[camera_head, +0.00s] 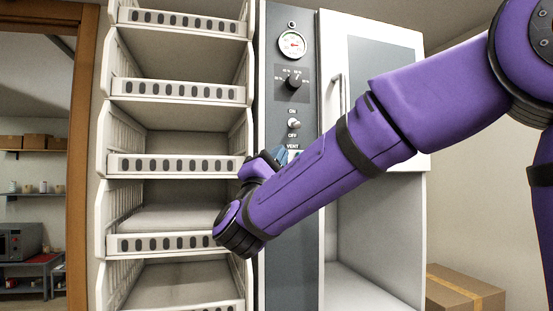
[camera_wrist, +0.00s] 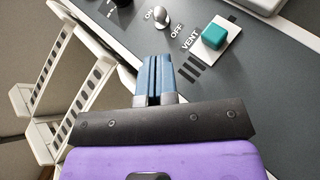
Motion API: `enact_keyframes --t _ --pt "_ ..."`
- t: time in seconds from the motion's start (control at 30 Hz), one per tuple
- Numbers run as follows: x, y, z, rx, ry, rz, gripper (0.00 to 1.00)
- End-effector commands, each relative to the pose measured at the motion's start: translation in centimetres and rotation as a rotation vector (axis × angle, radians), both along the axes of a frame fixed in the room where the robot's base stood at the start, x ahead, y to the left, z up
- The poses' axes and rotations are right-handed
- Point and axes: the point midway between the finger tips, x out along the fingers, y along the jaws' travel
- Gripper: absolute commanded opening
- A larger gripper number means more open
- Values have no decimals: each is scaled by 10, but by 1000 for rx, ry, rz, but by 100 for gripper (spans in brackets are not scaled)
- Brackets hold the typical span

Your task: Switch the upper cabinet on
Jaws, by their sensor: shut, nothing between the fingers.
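The upper cabinet's dark control panel (camera_head: 285,205) stands in the middle of the head view. On it is a small silver toggle switch (camera_head: 294,123) between the printed words ON, above, and OFF, below. The switch also shows at the top of the wrist view (camera_wrist: 161,17). I cannot tell which way its lever points. My gripper's blue fingers (camera_wrist: 157,75) are shut and empty, short of the switch and apart from it in the picture. In the head view the gripper (camera_head: 281,156) is partly hidden by my arm, below the switch near the VENT label.
A teal VENT button (camera_wrist: 214,36) sits close to my fingertips. A black knob (camera_head: 293,82) and a round gauge (camera_head: 292,44) are above the switch. A white door with a handle (camera_head: 336,103) is to the right, and white slotted racks (camera_head: 178,92) are to the left.

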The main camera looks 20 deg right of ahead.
Motion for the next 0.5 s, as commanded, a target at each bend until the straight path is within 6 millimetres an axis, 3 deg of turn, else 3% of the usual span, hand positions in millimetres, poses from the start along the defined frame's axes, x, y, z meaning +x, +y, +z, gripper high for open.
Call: enact_keyframes --t 0.23,0.5 --pt "22 -22 30 1 -3 -1 0" --pt "35 -34 46 1 0 -1 0"
